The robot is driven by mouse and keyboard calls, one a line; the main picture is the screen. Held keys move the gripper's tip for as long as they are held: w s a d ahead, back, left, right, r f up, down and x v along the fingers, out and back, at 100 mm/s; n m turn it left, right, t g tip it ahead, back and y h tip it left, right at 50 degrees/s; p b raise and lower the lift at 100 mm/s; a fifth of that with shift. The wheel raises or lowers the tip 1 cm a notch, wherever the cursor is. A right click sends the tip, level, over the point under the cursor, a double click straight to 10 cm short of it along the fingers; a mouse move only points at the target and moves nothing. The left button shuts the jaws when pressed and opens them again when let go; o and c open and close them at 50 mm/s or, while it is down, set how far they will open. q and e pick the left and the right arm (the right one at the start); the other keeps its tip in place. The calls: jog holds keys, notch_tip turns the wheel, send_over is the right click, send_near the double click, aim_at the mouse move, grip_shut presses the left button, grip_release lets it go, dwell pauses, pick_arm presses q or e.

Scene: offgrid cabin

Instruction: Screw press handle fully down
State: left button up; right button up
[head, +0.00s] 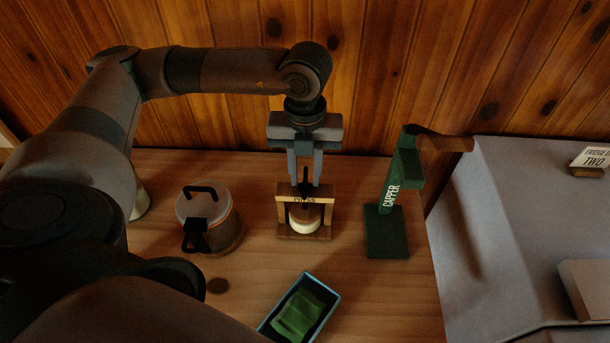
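The small wooden screw press (283,204) stands on the table with a frame, a dark central screw and a label on its top bar. A round pale block with a brown top (304,218) sits inside the frame. My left gripper (305,180) points down from above, its two fingers on either side of the dark upright handle (305,175) at the top of the press. The fingers look apart, with a gap around the handle; contact is not clear. My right gripper is not in view.
A lidded pot (222,222) stands left of the press. A green capper (387,235) stands to the right. A blue-rimmed bin (331,290) with green contents is in front. A large grey appliance (530,215) borders the wooden table (390,310) on the right. A wooden wall rises behind.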

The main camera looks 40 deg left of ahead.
pick_arm(q)
grip_shut()
